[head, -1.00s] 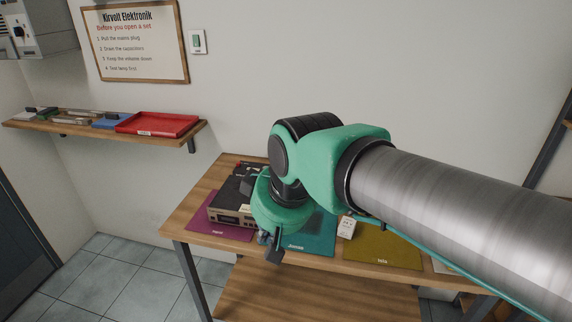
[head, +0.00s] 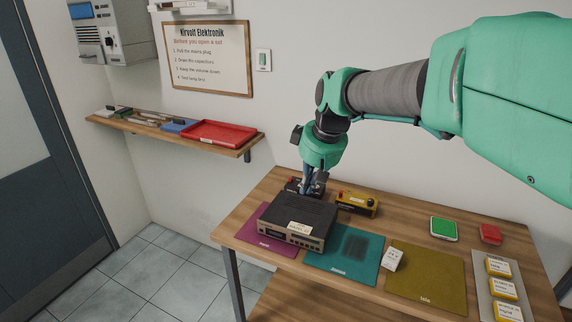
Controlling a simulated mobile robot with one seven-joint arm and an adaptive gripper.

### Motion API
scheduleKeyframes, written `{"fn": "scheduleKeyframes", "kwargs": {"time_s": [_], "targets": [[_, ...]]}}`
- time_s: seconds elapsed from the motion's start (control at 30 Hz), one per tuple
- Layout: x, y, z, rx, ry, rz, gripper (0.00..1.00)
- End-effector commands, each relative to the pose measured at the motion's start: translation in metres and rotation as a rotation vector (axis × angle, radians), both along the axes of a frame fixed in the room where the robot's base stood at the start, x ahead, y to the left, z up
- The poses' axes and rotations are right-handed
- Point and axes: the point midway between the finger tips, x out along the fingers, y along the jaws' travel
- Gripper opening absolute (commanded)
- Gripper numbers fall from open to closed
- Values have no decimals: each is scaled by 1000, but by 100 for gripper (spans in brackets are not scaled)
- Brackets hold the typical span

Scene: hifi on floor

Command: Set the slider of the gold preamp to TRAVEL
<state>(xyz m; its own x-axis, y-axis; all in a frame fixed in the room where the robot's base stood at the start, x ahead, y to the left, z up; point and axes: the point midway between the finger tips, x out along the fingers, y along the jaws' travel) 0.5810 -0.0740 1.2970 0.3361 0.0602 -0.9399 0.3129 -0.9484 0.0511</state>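The preamp (head: 298,221) has a dark top and a gold-toned front panel. It sits on the table's left side, partly over the magenta mat (head: 258,236) and the teal mat (head: 330,262). A pale label lies on its top near the front. My gripper (head: 312,192) points down at the preamp's rear edge. I cannot tell whether it touches the case, or whether its fingers are open or shut. The rear of the preamp faces away, and no slider or TRAVEL marking can be made out.
Behind the preamp are a small dark box (head: 291,186) and a yellow box (head: 356,203). A small white box (head: 391,259) stands near the olive mat (head: 425,277). Green (head: 444,228) and red (head: 490,234) pads lie at right. The wall shelf holds a red tray (head: 222,134).

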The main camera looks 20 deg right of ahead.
Motion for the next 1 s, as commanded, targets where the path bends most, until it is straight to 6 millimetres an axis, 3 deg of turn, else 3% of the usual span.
{"fn": "scheduleKeyframes", "kwargs": {"time_s": [0.47,1.0], "targets": [[89,-50,-4,0,32,107,0],[177,-118,-37,8,51,231,0]]}}
